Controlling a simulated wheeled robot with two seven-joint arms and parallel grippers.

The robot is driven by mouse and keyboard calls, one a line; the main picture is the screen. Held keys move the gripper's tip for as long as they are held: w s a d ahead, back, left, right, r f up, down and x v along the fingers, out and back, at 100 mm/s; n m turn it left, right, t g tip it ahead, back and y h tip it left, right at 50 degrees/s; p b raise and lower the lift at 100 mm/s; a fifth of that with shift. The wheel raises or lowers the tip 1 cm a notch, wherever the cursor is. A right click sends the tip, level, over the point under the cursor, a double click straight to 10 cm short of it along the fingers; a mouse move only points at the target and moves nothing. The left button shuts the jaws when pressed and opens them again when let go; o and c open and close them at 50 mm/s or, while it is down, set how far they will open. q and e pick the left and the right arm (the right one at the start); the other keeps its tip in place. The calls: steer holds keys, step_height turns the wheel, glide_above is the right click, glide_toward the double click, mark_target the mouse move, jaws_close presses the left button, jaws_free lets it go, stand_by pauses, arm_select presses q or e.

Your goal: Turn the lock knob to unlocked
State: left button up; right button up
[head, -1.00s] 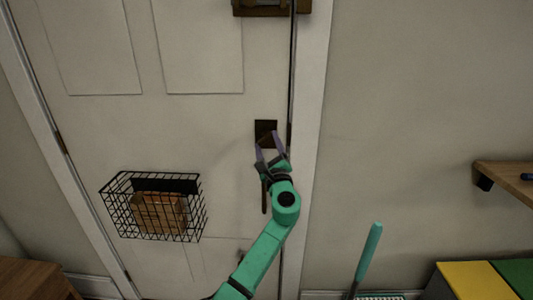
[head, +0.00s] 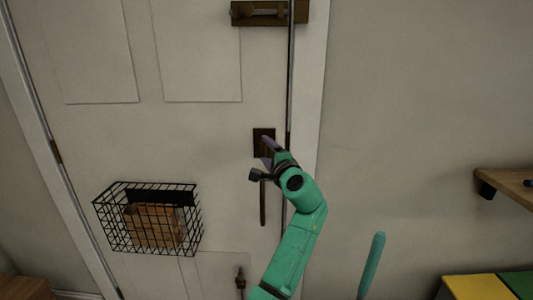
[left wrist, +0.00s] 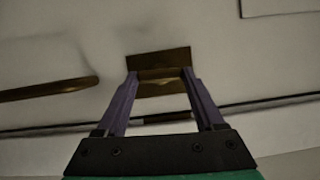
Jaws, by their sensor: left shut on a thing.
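The lock's dark square plate (head: 257,134) is on the white door, near its right edge. My left gripper (head: 268,149) is at the plate, its purple fingers partly covering it. In the left wrist view the gripper (left wrist: 162,76) is shut on the brassy lock knob (left wrist: 163,73), with one finger on each side. The plate (left wrist: 158,60) shows behind it. The knob's exact angle is hard to read in the head view, as my fingers hide much of it. My right gripper is not in view.
A long door handle (head: 263,203) hangs below the lock. A slide bolt (head: 268,12) is above. A black wire basket (head: 150,217) hangs at the left. A wooden shelf (head: 508,184) and a teal-handled thing (head: 371,263) are at the right.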

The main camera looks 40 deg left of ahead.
arm_select(q)
steer(key=shift+n, duration=0.5)
steer(key=o, duration=1.4)
steer(key=b+v, duration=0.3)
steer(key=v, duration=1.1)
steer(key=shift+s+d+r, duration=0.15)
steer(key=shift+d+r, duration=0.05)
